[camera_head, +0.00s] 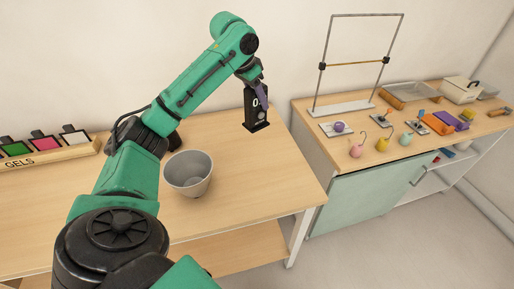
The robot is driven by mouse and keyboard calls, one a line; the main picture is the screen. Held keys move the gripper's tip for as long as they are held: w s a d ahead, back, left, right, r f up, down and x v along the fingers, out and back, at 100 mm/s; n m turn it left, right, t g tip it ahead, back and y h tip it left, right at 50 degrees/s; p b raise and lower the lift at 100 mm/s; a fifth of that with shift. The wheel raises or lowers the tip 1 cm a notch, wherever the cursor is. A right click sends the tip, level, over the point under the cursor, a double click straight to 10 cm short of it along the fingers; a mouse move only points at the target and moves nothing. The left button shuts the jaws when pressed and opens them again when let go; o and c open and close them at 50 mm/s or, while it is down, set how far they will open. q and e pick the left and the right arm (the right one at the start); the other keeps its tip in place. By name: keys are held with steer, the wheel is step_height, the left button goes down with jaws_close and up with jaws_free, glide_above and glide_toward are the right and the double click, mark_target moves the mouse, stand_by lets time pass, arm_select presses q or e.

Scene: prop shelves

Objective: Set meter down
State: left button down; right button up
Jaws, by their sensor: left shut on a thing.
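The meter (256,113) is a small black upright device with a light display, over the back right part of the left wooden table (270,165). My left gripper (260,95) is shut on the meter's upper part, with a purple piece showing at its fingers. The meter's base is at or just above the tabletop; I cannot tell whether it touches. My right gripper is not in view.
A grey bowl (188,174) stands on the same table, beside my left arm. A wooden rack marked GELS (48,157) holds coloured cards at the left. A second table (400,150) at the right carries a metal frame (320,70) and several small props. Bare tabletop lies in front of the meter.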

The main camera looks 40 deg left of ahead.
mark_target(258, 126)
arm_select(q)
steer(key=f, duration=0.2)
steer(key=s+d+f, duration=0.1)
steer(key=f, duration=0.2)
steer(key=s+f, duration=0.1)
steer(key=f, duration=0.1)
steer(key=shift+d+f, duration=0.15)
steer(key=shift+f, duration=0.1)
steer(key=f, duration=1)
steer(key=shift+w+f+p, duration=0.2)
steer(key=shift+w+p, duration=0.1)
steer(key=shift+w, duration=0.05)
steer(key=shift+a+f, duration=0.15)
steer(key=shift+a, duration=0.05)
steer(key=shift+c, duration=2)
jaws_free()
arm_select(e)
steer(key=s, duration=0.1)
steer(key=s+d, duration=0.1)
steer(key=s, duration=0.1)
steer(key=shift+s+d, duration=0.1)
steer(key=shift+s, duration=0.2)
